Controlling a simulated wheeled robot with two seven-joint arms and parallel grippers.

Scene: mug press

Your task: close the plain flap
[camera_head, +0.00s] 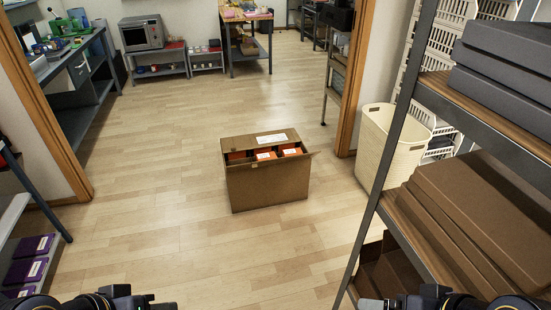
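An open brown cardboard box (268,188) stands on the floor in the middle of the head view. Its far flap (245,142) bears a white label and appears to lie over the back part of the top. The plain flap (301,159) is along the near top edge and is not over the opening; its exact angle is hard to tell. Orange packages with white labels (264,154) show in the gap. My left gripper (165,304) and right gripper (370,303) are at the bottom edge, well short of the box and apart from it. Their finger openings cannot be made out.
A shelving rack with brown boxes (455,215) stands close on the right. A cream basket (390,145) is by the doorway post. Shelves with purple boxes (28,270) are at lower left. Benches and a microwave (142,34) are farther back. The floor around the box is clear.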

